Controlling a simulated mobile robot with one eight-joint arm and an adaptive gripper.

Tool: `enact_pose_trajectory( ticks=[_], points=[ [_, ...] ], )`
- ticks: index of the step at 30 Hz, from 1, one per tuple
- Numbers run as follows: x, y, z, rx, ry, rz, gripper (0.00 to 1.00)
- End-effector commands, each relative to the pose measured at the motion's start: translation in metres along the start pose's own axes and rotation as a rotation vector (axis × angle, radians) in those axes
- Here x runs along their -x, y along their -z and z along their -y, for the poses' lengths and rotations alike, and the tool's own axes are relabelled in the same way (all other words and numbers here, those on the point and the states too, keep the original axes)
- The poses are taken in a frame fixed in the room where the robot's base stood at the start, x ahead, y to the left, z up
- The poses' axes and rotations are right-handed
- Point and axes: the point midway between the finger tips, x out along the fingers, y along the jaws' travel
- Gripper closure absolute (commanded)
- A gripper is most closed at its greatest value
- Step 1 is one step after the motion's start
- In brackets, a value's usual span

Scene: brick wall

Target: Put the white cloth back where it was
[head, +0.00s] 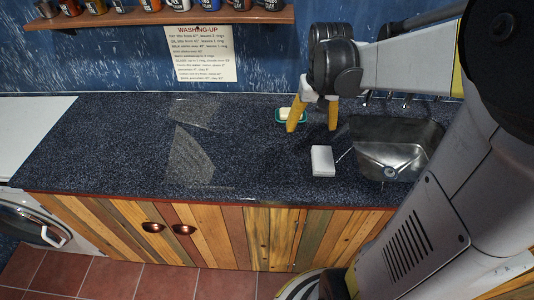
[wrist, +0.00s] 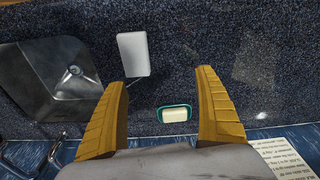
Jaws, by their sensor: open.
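The white cloth (head: 322,161) looks like a small folded block and lies flat on the dark speckled counter, just left of the sink. It also shows in the wrist view (wrist: 133,54), beyond the left fingertip. My gripper (head: 312,121) is open and empty above the counter, behind the cloth and close to the soap dish. In the wrist view its two yellow fingers (wrist: 163,80) are spread wide with nothing between the tips. The fingers do not touch the cloth.
A green dish with pale soap (wrist: 174,114) sits near the back wall. The metal sink (head: 392,165) with taps behind it is on the right. A washing-up notice (head: 200,54) hangs below a shelf of jars (head: 150,17). The counter's left and middle are clear, with pale glossy patches.

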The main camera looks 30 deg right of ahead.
Motion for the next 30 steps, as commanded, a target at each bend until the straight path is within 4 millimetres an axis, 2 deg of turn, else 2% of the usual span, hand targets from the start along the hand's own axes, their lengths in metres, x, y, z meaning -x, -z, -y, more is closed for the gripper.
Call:
enact_pose_trajectory(
  ticks=[1,6,9,12,18,30],
  points=[
    [0.014,-0.015,0.024,0.051,0.008,-0.047,0.19],
    [0.047,-0.062,0.085,0.2,0.05,-0.221,0.19],
    [0.057,-0.09,0.111,0.277,0.085,-0.314,0.19],
    [0.061,-0.113,0.13,0.336,0.118,-0.388,0.19],
    [0.063,-0.136,0.146,0.394,0.16,-0.466,0.19],
    [0.063,-0.138,0.148,0.399,0.164,-0.475,0.19]
  ],
)
